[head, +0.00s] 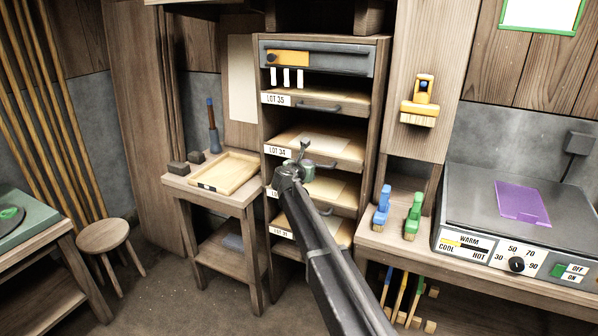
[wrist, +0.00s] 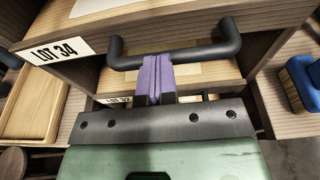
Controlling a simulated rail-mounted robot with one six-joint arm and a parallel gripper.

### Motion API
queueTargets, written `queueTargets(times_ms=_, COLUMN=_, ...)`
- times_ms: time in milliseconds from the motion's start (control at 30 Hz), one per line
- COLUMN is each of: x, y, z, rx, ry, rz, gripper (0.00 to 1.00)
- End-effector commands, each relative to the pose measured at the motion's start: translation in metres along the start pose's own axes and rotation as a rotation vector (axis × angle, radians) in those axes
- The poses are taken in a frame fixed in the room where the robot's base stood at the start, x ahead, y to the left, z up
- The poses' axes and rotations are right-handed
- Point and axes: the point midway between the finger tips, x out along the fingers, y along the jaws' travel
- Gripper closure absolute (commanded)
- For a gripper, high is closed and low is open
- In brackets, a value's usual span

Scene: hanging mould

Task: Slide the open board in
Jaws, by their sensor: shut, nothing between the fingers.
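The wooden rack (head: 382,75) holds several pull-out boards with lot labels and dark bar handles. The LOT 34 board (head: 318,147) appears to stick out of the rack at mid height, with a pale sheet on top. In the wrist view its label (wrist: 55,50) and dark handle (wrist: 185,55) are close. My gripper (head: 304,168) is in front of this board in the head view. In the wrist view its purple fingers (wrist: 155,66) are shut and empty, at the middle of the handle. I cannot tell whether they touch it. My gripper partly hides the lower boards.
The LOT 35 board (head: 320,99) is above, under a grey drawer front (head: 330,60). A side table with a wooden tray (head: 228,172) stands left. To the right, a bench holds blue (head: 382,205) and green brushes (head: 413,215) and a hot plate (head: 470,200).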

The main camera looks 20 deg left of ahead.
Motion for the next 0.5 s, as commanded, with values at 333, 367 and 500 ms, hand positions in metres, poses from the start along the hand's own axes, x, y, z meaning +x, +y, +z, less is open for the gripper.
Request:
queueTargets(times_ms=333, x=0.008, y=-0.0011, z=0.0029, rx=-0.003, ry=-0.004, rz=-0.001, gripper=1.0)
queueTargets(times_ms=367, x=0.0082, y=-0.0011, z=0.003, rx=-0.003, ry=-0.004, rz=-0.001, gripper=1.0)
queueTargets(times_ms=500, x=0.0067, y=-0.0016, z=0.0037, rx=-0.003, ry=-0.005, rz=-0.002, gripper=1.0)
